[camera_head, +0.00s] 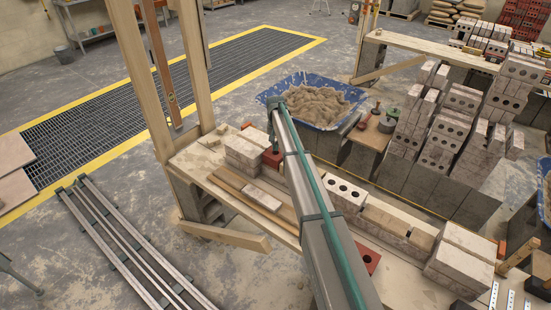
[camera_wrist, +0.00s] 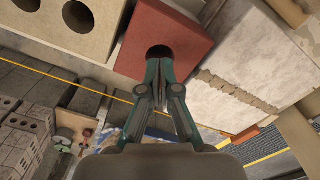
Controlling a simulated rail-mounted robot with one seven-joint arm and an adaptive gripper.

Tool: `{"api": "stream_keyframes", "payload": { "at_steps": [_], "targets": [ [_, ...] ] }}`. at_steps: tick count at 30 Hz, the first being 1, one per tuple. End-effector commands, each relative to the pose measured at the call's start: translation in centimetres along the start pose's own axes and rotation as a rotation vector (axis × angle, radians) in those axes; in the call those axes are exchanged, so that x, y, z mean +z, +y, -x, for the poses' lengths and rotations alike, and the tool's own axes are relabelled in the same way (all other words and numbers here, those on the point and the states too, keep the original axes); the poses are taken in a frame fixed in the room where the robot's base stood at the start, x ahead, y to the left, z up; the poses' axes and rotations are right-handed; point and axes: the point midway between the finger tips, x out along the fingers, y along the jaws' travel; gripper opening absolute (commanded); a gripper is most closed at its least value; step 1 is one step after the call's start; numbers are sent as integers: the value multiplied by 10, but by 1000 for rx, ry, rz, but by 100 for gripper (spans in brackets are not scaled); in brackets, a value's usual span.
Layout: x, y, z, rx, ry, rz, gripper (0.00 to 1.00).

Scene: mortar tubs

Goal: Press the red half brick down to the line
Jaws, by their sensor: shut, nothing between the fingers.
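The red half brick (camera_wrist: 150,32) has a round dark hole and fills the upper middle of the wrist view. In the head view, the red half brick (camera_head: 273,158) shows only partly, beside my arm in the brick row. My gripper (camera_wrist: 160,65) is shut and empty, its tips together at the edge of the brick's hole. I cannot tell whether they touch the brick. In the head view my gripper (camera_head: 275,148) is mostly hidden by my arm.
A pale brick (camera_wrist: 240,65) with ragged mortar stands on one side of the red brick, a cored tan brick (camera_wrist: 55,25) on the other. Another red brick (camera_head: 369,257) lies nearer me. A blue mortar tub (camera_head: 268,95) stands behind, with brick stacks (camera_head: 440,130) to the right.

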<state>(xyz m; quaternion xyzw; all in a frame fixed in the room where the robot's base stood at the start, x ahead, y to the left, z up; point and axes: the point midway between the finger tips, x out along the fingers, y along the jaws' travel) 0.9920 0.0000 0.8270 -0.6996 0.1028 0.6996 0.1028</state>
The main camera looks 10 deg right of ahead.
Motion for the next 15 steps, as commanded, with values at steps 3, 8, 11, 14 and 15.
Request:
{"api": "stream_keyframes", "payload": {
  "at_steps": [3, 8, 11, 14, 15],
  "targets": [
    [0, 0, -3, 0, 0, 0, 0],
    [0, 0, -6, 0, 0, 0, 0],
    [0, 0, -9, 0, 0, 0, 0],
    [0, 0, -11, 0, 0, 0, 0],
    [0, 0, -12, 0, 0, 0, 0]
  ]
}}
